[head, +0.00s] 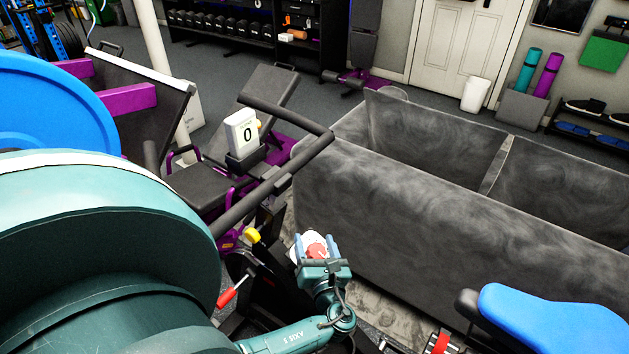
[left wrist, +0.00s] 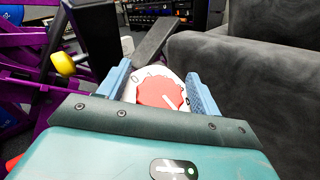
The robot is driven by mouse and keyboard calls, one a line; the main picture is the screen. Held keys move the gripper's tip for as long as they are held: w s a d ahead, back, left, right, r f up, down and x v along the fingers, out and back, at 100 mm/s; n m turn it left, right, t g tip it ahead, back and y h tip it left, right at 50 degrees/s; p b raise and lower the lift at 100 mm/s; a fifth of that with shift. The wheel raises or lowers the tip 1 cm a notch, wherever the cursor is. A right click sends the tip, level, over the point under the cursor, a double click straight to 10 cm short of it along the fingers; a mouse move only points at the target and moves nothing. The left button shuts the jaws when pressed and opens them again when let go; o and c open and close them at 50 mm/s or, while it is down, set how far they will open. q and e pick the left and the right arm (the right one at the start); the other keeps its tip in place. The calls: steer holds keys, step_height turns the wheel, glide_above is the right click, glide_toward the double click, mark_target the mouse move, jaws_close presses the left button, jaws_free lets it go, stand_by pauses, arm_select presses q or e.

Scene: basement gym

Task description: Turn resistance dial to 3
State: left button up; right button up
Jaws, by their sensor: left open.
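The resistance dial (head: 317,251) is a red knob on a white plate. My left gripper (head: 316,244) is at it, with its blue fingers open on either side. In the left wrist view the red dial (left wrist: 160,94) sits between the open fingers of the left gripper (left wrist: 161,90), with a white pointer line slanting toward the lower right. Printed marks on the white plate are partly visible; a 0 seems to show at upper left, the others are too small or hidden to read. I cannot tell whether the fingers touch the dial. My right gripper is not in view.
A red-handled lever (head: 233,291) and a yellow knob (head: 252,235) are left of the gripper.

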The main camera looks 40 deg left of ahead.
arm_select(q)
steer(key=shift+c, duration=0.5)
steer(key=c, duration=0.9)
